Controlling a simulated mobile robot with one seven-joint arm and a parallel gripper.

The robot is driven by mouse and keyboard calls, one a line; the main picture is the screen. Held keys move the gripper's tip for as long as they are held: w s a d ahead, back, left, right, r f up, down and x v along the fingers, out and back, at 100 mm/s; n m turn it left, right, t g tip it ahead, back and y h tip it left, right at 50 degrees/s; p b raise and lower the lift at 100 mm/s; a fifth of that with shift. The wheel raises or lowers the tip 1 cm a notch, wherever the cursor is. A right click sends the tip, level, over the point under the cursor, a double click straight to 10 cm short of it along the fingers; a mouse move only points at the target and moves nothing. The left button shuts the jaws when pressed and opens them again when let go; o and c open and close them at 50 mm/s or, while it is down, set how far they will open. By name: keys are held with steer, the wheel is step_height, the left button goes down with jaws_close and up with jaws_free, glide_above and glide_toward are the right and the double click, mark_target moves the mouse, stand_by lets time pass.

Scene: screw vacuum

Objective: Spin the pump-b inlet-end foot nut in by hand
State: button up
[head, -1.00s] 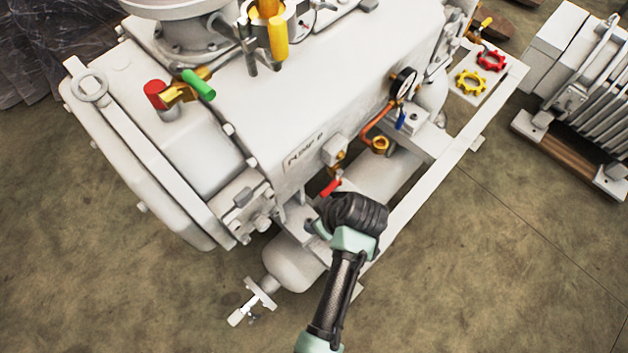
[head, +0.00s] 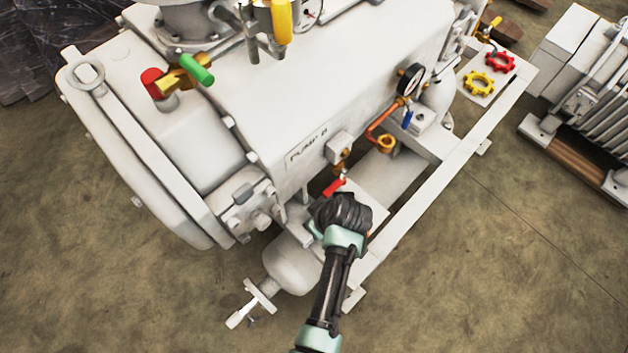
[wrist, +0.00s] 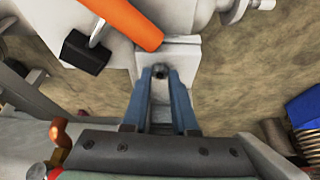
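Pump B (head: 250,110) is a large white machine on a white frame; its label (head: 307,146) faces me. My gripper (head: 342,212) is low beside the pump's near end, by the frame, and hides what lies below it in the head view. In the wrist view, two blue-grey fingers (wrist: 160,84) reach to a white foot block (wrist: 182,58). A small dark round nut or bolt head (wrist: 160,72) sits on this block, between the fingertips. The fingers stand apart around it. I cannot tell whether they press on it or how far the nut is threaded in.
A red-handled valve (head: 334,187) is just above my gripper. In the wrist view, an orange handle (wrist: 122,22) and a black block (wrist: 86,50) lie close to the fingers. A white cylinder (head: 290,265) is at left. Floor at lower right is clear.

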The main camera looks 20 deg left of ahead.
jaws_close()
steer(key=shift+r+m+p, duration=0.1)
steer(key=shift+m+p, duration=0.2)
steer(key=shift+p, duration=0.05)
steer(key=shift+s+a+r+m+t+h+p, duration=0.15)
steer(key=shift+m+t+h+p, duration=0.15)
steer(key=shift+m+p, duration=0.55)
steer(key=shift+s+m+t+h+p, duration=0.1)
steer(key=shift+m+t+h+p, duration=0.3)
steer(key=shift+m+p, duration=0.7)
steer(key=m+h+p, duration=0.1)
steer(key=m, duration=0.3)
steer(key=shift+a+t, duration=0.15)
steer(key=shift+t, duration=0.15)
steer(key=shift+a+f+m+t+h, duration=0.1)
steer(key=shift+m+h, duration=0.15)
steer(key=shift+m, duration=0.35)
steer(key=shift+d+f+m+t+h, duration=0.1)
steer(key=shift+m+h, duration=0.1)
steer(key=shift+m, duration=0.45)
steer(key=shift+a+f+m+t+h, duration=0.1)
steer(key=shift+m+h, duration=0.15)
steer(key=shift+m, duration=0.35)
